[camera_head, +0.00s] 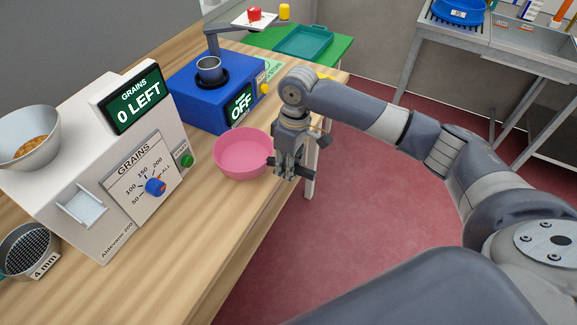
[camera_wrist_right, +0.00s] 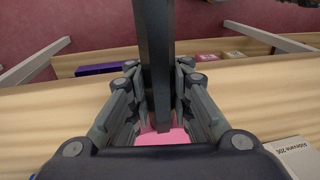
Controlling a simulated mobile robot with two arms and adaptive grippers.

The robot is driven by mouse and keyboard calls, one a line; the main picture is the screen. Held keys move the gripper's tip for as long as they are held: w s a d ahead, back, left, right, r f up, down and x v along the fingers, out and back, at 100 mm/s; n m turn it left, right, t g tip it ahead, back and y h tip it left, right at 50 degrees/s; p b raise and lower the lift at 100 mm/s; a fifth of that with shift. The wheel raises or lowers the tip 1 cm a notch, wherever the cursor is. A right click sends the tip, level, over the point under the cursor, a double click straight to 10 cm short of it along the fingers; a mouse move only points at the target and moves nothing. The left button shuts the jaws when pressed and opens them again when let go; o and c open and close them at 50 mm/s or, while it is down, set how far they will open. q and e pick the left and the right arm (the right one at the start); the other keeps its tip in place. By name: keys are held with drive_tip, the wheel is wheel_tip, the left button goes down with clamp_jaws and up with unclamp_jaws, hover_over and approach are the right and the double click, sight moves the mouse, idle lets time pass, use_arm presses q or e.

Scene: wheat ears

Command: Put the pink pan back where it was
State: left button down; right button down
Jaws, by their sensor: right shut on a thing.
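The pink pan (camera_head: 241,156) is a shallow round bowl in the head view, at the right edge of the wooden table, in front of the blue machine. My right gripper (camera_head: 281,172) is at the pan's right side and shut on its rim. In the right wrist view a strip of the pink pan (camera_wrist_right: 163,137) shows between the fingers, and the rest of it is hidden. I cannot tell whether the pan touches the table. My left gripper is not in view.
A white grain counter (camera_head: 85,146) reading "0 LEFT" stands left of the pan. A blue machine (camera_head: 203,97) reading "OFF" stands behind it. A sieve marked 4 mm (camera_head: 22,252) lies at the left. The wooden table (camera_head: 215,235) is clear in front of the pan.

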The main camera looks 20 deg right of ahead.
drive_tip(key=f, duration=0.1)
drive_tip(key=w+d+f+p, duration=0.1)
drive_tip(key=w+f, duration=0.1)
drive_tip(key=shift+d+f+p, duration=0.2)
drive_tip(key=shift+f+p, duration=0.1)
drive_tip(key=shift+f, duration=0.05)
drive_tip(key=shift+s+f, duration=0.1)
drive_tip(key=shift+f, duration=0.05)
drive_tip(key=c, duration=1.4)
unclamp_jaws()
drive_tip(key=shift+c, duration=0.2)
